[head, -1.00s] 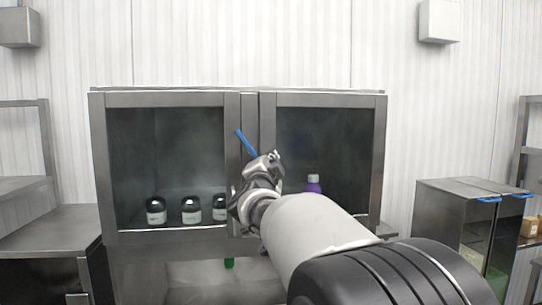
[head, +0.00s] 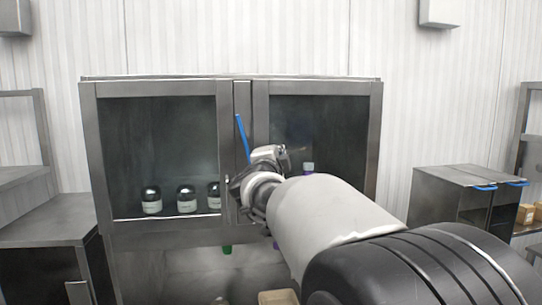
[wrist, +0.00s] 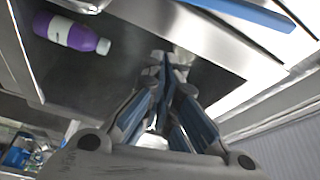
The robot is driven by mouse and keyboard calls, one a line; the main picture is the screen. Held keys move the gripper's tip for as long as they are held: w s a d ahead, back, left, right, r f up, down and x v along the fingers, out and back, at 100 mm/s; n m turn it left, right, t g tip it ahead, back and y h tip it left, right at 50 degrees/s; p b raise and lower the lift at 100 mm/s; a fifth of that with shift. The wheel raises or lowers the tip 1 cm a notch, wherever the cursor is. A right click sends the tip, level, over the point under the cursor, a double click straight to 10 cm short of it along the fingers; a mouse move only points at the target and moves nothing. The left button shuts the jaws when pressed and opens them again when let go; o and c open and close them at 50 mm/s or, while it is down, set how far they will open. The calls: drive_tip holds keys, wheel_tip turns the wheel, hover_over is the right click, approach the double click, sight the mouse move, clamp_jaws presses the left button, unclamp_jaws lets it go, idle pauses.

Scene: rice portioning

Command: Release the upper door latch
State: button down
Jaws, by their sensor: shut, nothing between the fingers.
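The upper door latch, a blue bar (head: 243,138), stands steeply, leaning slightly left, near the middle post of the grey two-door cabinet (head: 235,88). In the wrist view a blue bar (wrist: 250,12) crosses the upper right corner. My gripper (wrist: 172,68) is shut and empty, its fingertips together in front of the cabinet's dark door pane. In the head view my wrist is just below and right of the blue bar, and my fingers are mostly hidden. The fingers look apart from the bar in the wrist view. The bar's lower end is near my wrist.
Several dark-capped bottles (head: 187,199) stand behind the left pane. A purple bottle (wrist: 72,34) is behind the right pane. A green piece (head: 227,249) shows below the doors. Side counters (head: 45,222) and a dark cabinet (head: 455,183) flank it.

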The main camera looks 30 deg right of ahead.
drive_tip(key=a+v, duration=0.1)
drive_tip(key=v, duration=0.7)
drive_tip(key=shift+w+b, duration=0.35)
drive_tip(key=shift+d, duration=0.1)
